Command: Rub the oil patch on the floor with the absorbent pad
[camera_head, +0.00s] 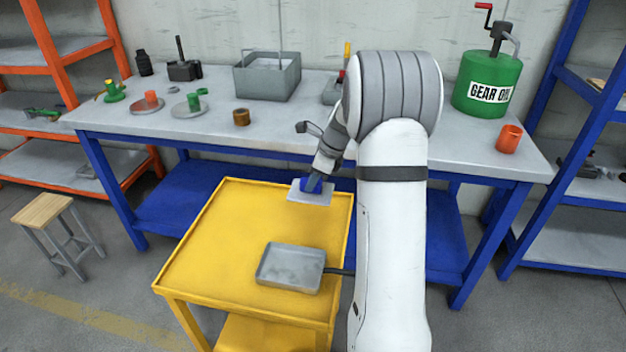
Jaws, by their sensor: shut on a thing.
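My gripper (316,178) is shut on the absorbent pad (309,197), a flat pale grey piece with a blue grip on top. The pad is over the far right part of the yellow cart's top. I cannot tell whether it touches the cart or hovers just above it. My white arm crosses the right of the picture and hides part of the bench and floor. No oil patch shows on the visible floor (110,290).
The yellow cart (215,245) carries a shallow grey pan (290,268) with a dark handle. Behind stands a blue-framed workbench (335,134) with several items, including a green gear oil drum (486,82). A wooden stool (42,212) is at left. Floor shows clear between stool and cart.

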